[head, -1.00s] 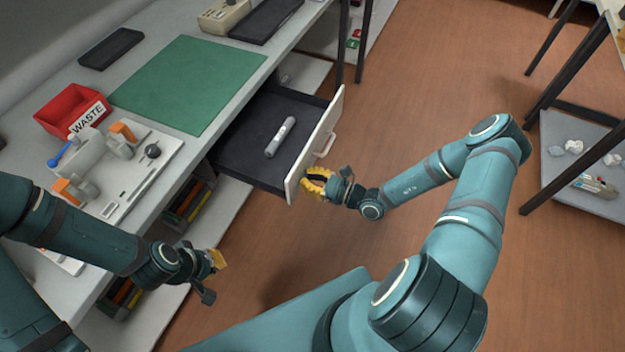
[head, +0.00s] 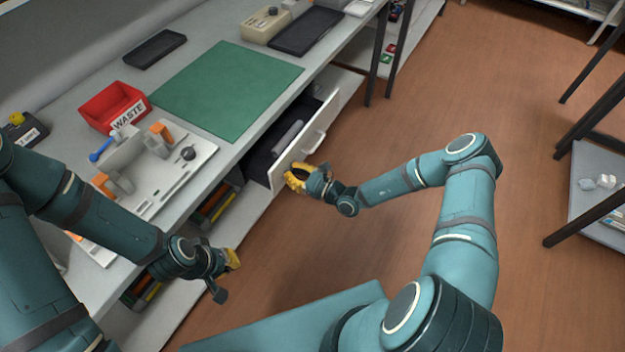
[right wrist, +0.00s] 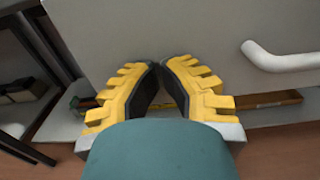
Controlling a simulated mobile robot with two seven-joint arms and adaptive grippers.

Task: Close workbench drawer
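The workbench drawer (head: 304,141) is partly open under the bench top, and its dark inside shows as a narrow strip. A grey cylindrical item (head: 287,138) lies in it, partly hidden by the bench edge. My right gripper (head: 293,178) is at the near lower end of the drawer's pale front, its fingertips against or very close to it. In the right wrist view its yellow fingers (right wrist: 160,66) meet at the tips with nothing between them, facing the pale panel; the drawer handle (right wrist: 283,58) is to the right. My left gripper (head: 232,262) hangs beside the bench, away from the drawer.
The bench top holds a green mat (head: 228,90), a red waste bin (head: 100,108) and a white fixture board (head: 190,165). A lower shelf (head: 235,228) runs under the bench. The wooden floor (head: 480,90) right of the drawer is clear.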

